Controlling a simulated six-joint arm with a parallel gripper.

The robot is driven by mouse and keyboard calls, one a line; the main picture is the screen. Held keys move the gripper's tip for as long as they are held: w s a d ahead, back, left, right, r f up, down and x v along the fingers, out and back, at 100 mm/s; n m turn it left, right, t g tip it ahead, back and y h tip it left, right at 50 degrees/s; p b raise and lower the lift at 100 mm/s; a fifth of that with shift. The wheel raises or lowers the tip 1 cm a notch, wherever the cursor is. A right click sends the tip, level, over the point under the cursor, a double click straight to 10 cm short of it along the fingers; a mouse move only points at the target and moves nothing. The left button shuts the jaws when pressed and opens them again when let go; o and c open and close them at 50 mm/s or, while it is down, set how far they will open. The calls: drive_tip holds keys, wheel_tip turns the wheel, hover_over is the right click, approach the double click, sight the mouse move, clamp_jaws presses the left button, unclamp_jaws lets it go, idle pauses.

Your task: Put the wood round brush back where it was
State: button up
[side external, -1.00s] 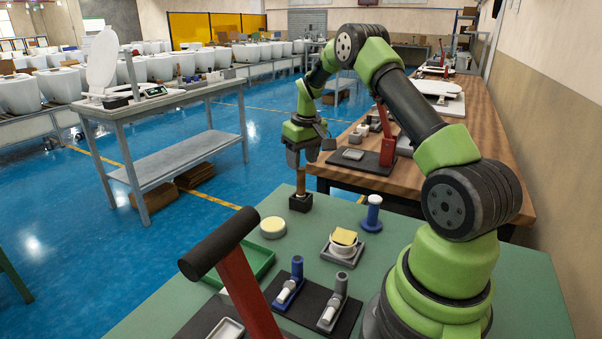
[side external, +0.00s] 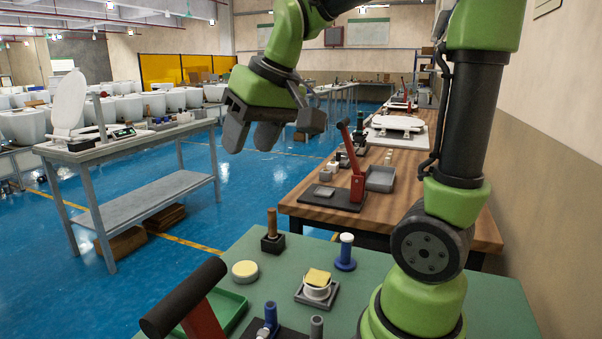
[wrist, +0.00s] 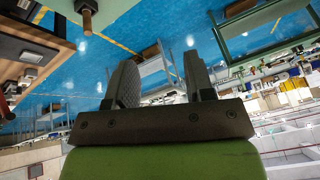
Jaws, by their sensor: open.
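The wood round brush (side external: 272,221) stands upright in a black square holder (side external: 272,244) at the far edge of the green table. Only its brown handle shows; its lower end is hidden in the holder. My gripper (side external: 252,138) is open and empty, well above the brush and apart from it. In the wrist view my gripper (wrist: 160,75) shows two spread fingers with nothing between them. The brush (wrist: 87,20) appears near the top left of that view, away from the fingers.
On the green table (side external: 400,285) are a round cream pad (side external: 245,271), a yellow sponge on a white dish (side external: 317,280), a blue-based white-topped item (side external: 345,252) and a green tray (side external: 224,312). A red lever with a black handle (side external: 183,297) rises in front. A wooden bench (side external: 410,205) stands behind.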

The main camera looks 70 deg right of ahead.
drive_tip(key=s+a+f+t+y, duration=0.1)
drive_tip(key=s+a+t+y, duration=0.1)
drive_tip(key=s+a, duration=0.5)
drive_tip(key=s, duration=0.4)
drive_tip(key=shift+a+f, duration=0.25)
drive_tip(key=shift+f, duration=0.05)
